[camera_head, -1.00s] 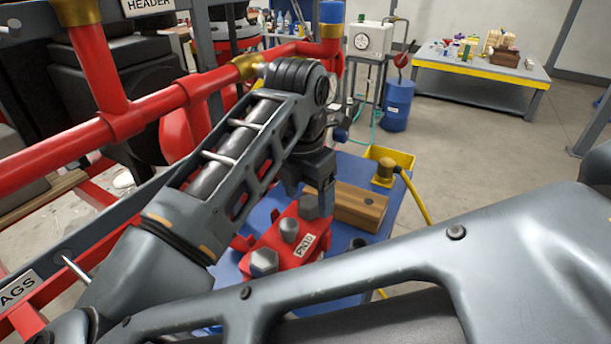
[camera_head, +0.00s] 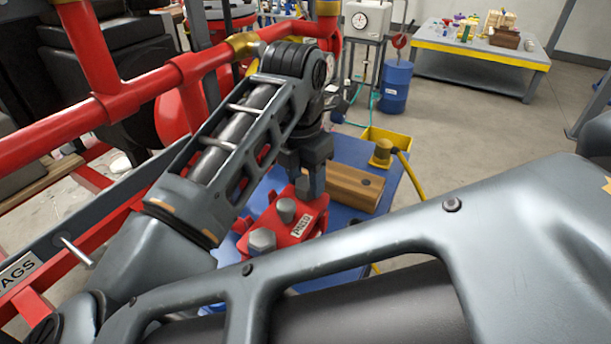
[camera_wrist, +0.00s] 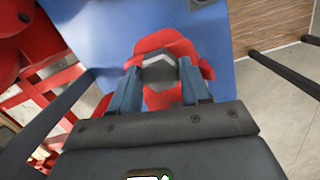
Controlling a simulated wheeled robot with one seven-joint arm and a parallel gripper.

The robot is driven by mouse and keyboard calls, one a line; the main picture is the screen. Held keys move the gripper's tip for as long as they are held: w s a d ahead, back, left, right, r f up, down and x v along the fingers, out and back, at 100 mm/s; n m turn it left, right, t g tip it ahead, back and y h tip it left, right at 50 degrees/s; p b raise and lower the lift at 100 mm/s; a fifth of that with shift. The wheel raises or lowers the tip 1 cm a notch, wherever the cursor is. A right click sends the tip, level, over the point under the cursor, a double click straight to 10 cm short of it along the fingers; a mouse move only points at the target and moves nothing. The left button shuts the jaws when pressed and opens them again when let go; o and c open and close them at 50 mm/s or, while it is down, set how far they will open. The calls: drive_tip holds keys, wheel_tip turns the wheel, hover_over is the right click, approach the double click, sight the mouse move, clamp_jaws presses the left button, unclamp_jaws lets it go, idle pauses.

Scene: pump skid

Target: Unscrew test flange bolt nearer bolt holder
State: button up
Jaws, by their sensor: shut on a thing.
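The red test flange (camera_head: 316,213) lies on a blue table top. Two grey hex bolts stand clear on it, a middle bolt (camera_head: 286,208) and a near-left bolt (camera_head: 262,241). My gripper (camera_head: 308,188) is at the far end of the flange, by the wooden block, the bolt holder (camera_head: 340,193). In the wrist view, its two blue-grey fingers are shut on a hex bolt head (camera_wrist: 159,72), one on each side, with red flange around it. In the head view, my gripper mostly hides this bolt. The holder has one dark hole showing.
A yellow tray (camera_head: 402,143) with a brass-coloured fitting and yellow hose stands behind the holder. Red pipework (camera_head: 140,100) runs along the left. A blue drum (camera_head: 396,88) and a yellow-edged workbench (camera_head: 480,54) stand further back on open floor.

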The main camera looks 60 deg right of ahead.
drive_tip(key=o, duration=0.5)
drive_tip(key=c, duration=0.6)
drive_tip(key=shift+o, duration=0.2)
drive_tip(key=n+b, duration=0.1)
drive_tip(key=n, duration=0.2)
drive_tip(key=shift+f, duration=0.1)
drive_tip(key=n+b, duration=0.1)
drive_tip(key=n, duration=0.3)
drive_tip(key=shift+t+b, duration=0.35)
drive_tip(key=shift+t, duration=0.05)
drive_tip(key=n, duration=0.3)
drive_tip(key=shift+n+b, duration=0.4)
drive_tip(key=n, duration=0.4)
drive_tip(key=shift+t+y, duration=0.3)
drive_tip(key=shift+y, duration=0.1)
drive_tip(key=o, duration=1.1)
